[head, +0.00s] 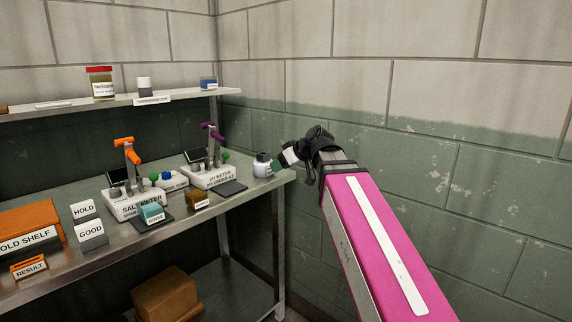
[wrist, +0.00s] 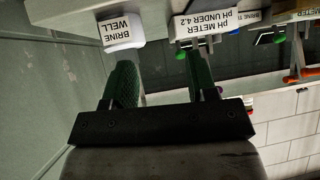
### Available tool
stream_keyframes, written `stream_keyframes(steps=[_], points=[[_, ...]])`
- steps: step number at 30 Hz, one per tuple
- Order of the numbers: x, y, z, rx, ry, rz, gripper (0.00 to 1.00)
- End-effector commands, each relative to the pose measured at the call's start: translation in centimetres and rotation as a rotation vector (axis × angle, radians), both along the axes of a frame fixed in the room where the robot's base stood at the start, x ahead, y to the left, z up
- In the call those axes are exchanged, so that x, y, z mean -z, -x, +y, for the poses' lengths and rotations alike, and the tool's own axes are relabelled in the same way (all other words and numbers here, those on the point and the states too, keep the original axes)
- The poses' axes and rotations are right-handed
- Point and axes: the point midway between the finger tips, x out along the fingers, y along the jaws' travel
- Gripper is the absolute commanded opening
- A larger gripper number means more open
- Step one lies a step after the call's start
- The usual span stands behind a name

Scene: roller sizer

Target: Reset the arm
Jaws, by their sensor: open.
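My arm, with a pink link, reaches in from the lower right of the head view. My gripper (head: 277,165) is at its far end, beside the right end of the steel bench (head: 262,188). In the wrist view my gripper (wrist: 160,75) is open, its two green fingers apart with nothing between them. The white brine well (head: 262,168) stands at the bench's right corner, very close to the fingertips in the head view. It also shows beyond the left finger in the wrist view (wrist: 122,30). I cannot tell whether they touch.
The pH meter (head: 210,177) and salt meter (head: 135,203) stand on the bench. Small blocks, HOLD and GOOD signs and an orange hold shelf (head: 30,225) sit further left. A wall shelf (head: 190,97) runs above. A block wall (head: 440,110) is behind my arm.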

Motion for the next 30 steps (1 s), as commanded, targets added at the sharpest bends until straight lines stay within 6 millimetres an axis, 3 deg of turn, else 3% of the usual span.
stream_keyframes(steps=[10, 20, 30], points=[[7.8, -0.1, -3.1, 0.132, 0.065, 0.168, 0.52], [20.2, 1.7, -8.9, 0.37, 0.184, 0.427, 0.52], [31.6, 6.1, -14.9, 0.629, 0.323, 0.657, 0.52]])
